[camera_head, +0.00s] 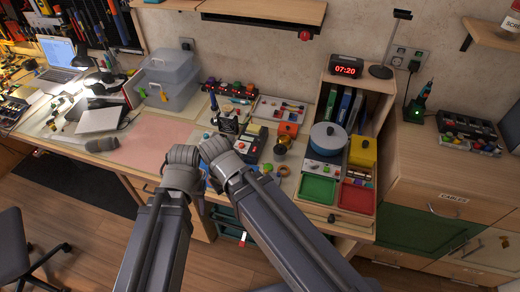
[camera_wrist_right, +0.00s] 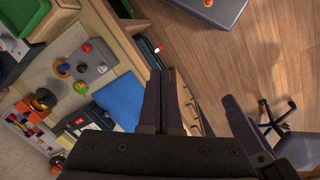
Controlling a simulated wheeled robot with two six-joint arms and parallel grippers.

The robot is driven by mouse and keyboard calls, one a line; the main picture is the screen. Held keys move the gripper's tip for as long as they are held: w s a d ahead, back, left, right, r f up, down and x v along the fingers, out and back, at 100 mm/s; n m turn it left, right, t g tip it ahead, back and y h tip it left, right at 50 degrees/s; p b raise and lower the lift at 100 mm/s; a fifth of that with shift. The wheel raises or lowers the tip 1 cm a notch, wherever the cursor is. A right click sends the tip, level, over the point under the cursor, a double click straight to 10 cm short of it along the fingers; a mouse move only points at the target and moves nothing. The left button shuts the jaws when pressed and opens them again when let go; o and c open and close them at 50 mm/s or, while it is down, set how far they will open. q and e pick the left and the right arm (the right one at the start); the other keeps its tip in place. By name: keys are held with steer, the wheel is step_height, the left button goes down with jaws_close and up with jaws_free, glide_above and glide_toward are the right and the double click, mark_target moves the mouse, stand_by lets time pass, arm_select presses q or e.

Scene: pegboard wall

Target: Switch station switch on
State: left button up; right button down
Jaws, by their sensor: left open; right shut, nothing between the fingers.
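A black bench station (camera_head: 228,122) with a blue-handled tool stands on the worktable behind my wrists. A dark unit with a small display (camera_head: 250,145) is to its right; it also shows at the lower left of the right wrist view (camera_wrist_right: 76,124). I cannot tell which one carries the switch or how it is set. My left gripper (camera_head: 182,158) is over the table's front edge, its fingers mostly hidden from the head camera. My right gripper (camera_wrist_right: 163,74) is shut and empty, apart from the table items in its own view.
A blue mat (camera_wrist_right: 120,98) and a grey box with coloured knobs (camera_wrist_right: 87,62) lie near the front edge. Green (camera_head: 316,189) and red (camera_head: 356,198) trays stand right. Grey storage boxes (camera_head: 170,75) stand at the back. The pink mat (camera_head: 150,140) is mostly clear.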

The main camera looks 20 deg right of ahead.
step_height(320, 180, up, 2)
steer(key=r+m+t+h+b, duration=0.1)
steer(key=m+t+h+b, duration=0.5)
steer(key=t+h+b, duration=0.1)
glide_above(253, 153)
steer(key=s, duration=0.1)
steer(key=shift+s+a+f, duration=0.15)
steer(key=shift+a+f, duration=0.1)
steer(key=shift+a, duration=0.2)
steer(key=shift+f, duration=0.1)
steer(key=f+b, duration=0.5)
steer(key=w+f+b, duration=0.1)
steer(key=f+b, duration=0.2)
steer(key=shift+w+d+f+b, duration=0.1)
steer(key=shift+d+f+b, duration=0.2)
steer(key=shift+d+b, duration=0.1)
steer(key=shift+f, duration=0.1)
stand_by(0.4)
steer(key=shift+f+b, duration=0.3)
steer(key=shift+b, duration=0.05)
